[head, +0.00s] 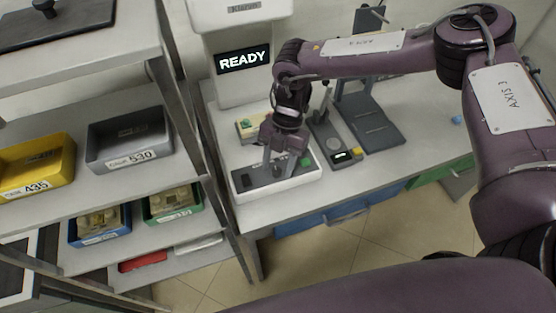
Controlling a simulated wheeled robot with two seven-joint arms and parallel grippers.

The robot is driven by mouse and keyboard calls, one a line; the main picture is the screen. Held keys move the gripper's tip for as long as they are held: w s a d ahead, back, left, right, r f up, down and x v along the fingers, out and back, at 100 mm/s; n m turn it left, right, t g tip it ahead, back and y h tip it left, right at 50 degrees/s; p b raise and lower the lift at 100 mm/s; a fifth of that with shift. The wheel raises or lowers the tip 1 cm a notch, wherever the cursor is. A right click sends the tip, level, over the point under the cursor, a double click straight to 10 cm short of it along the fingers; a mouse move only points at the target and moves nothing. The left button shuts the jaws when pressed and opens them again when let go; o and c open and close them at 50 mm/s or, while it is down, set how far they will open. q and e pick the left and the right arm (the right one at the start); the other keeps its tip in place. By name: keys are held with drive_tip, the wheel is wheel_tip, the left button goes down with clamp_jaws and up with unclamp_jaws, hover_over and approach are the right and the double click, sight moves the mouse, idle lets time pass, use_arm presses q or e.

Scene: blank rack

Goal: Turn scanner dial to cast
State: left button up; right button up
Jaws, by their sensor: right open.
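The scanner (241,100) is a white machine at the back left of the bench, and its screen reads "READY". In front of it lies a low white control box (300,180) with a dark top and a green button (305,162) near its right end. My right gripper (280,170) points down over the middle of this box, its fingers apart. The dial cannot be made out; the fingers may hide it. I cannot tell whether they touch anything. My left gripper is not in view.
A shelf rack on the left holds a yellow bin (35,165), a grey bin (130,139), a blue bin (99,226) and a green bin (172,202). A small scale-like device (334,138) and a dark stand (372,125) stand right of the control box. The bench's right part is mostly clear.

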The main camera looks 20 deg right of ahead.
drive_tip(key=c, duration=1)
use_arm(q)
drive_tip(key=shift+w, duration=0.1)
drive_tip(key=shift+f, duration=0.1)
use_arm(e)
drive_tip(key=shift+n, duration=0.3)
drive_tip(key=n, duration=0.1)
drive_tip(key=n+h+b, duration=0.1)
drive_tip(key=n, duration=0.1)
drive_tip(key=shift+w+a+n+g, duration=0.1)
drive_tip(key=shift+a+n+g, duration=0.2)
drive_tip(key=shift+g, duration=0.1)
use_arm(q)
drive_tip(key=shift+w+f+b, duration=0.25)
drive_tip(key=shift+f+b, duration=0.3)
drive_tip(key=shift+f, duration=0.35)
use_arm(e)
drive_tip(key=n+h, duration=0.2)
drive_tip(key=n, duration=0.2)
drive_tip(key=shift+n, duration=0.3)
drive_tip(key=o, duration=1)
